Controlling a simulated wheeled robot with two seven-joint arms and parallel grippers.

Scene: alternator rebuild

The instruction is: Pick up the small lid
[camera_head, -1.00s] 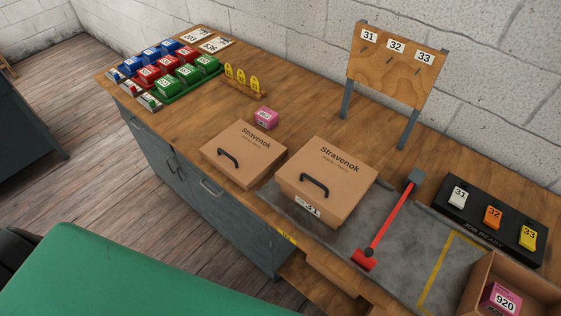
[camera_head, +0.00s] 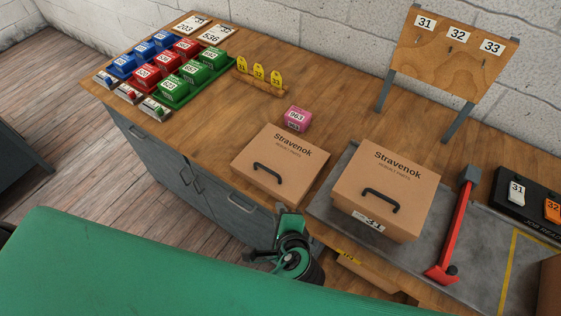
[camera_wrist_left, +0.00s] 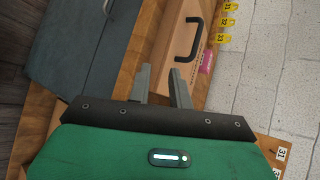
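The small lid (camera_head: 281,163) is a flat brown cardboard piece marked Stravenok with a black handle on top. It lies on the wooden bench, left of the larger cardboard box (camera_head: 386,185). My left gripper (camera_head: 290,240) is at the bench's front edge, just in front of the small lid and apart from it. In the left wrist view the two grey fingers (camera_wrist_left: 160,72) are spread with nothing between them. The lid (camera_wrist_left: 177,33) and its handle lie beyond the fingertips there. My right gripper is not in view.
The larger box, with its own handle and a 31 label, stands on a grey mat (camera_head: 478,262). A pink block (camera_head: 297,119) sits behind the small lid. Several coloured bins (camera_head: 160,62) stand back left.

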